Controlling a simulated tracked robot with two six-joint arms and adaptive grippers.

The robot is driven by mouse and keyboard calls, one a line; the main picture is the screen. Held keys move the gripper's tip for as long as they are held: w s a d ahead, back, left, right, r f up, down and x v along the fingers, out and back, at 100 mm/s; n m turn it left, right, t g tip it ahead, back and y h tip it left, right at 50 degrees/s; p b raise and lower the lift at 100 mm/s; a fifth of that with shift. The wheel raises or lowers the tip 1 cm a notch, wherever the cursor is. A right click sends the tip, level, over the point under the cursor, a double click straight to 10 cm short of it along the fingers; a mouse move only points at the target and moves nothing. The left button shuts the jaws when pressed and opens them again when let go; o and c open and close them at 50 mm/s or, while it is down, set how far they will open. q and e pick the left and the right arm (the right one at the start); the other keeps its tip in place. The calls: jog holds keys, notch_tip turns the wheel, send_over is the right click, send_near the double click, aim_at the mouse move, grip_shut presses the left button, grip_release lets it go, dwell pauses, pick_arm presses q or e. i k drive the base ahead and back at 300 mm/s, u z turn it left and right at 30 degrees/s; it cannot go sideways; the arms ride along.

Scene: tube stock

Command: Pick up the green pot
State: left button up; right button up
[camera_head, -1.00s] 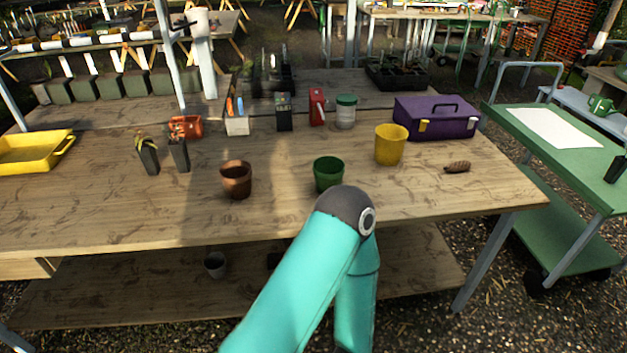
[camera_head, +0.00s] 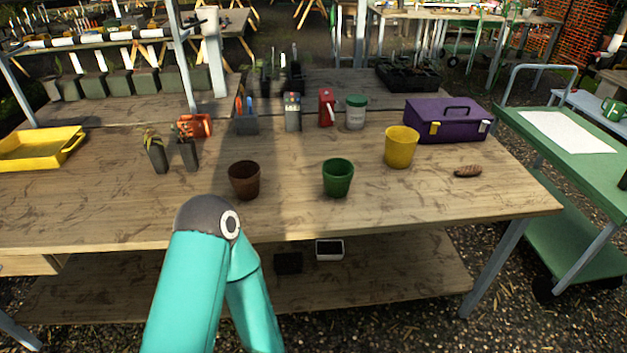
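The green pot (camera_head: 338,178) stands upright on the wooden table (camera_head: 420,200), a little back from its front edge. A brown pot (camera_head: 244,180) stands to its left and a yellow pot (camera_head: 401,147) to its right and farther back. A teal arm link of mine with a dark joint rises in front of the table, left of the green pot and apart from it. Neither of my grippers is in view. Nothing touches the green pot.
A purple toolbox (camera_head: 447,120), a white jar with a green lid (camera_head: 356,112) and a red container (camera_head: 326,107) stand behind. A pine cone (camera_head: 468,171) lies at the right. Two small potted plants (camera_head: 157,155) and a yellow tray (camera_head: 40,148) are at the left.

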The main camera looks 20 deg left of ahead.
aim_at(338, 174)
jog(key=u, duration=0.05)
jog(key=i, duration=0.9)
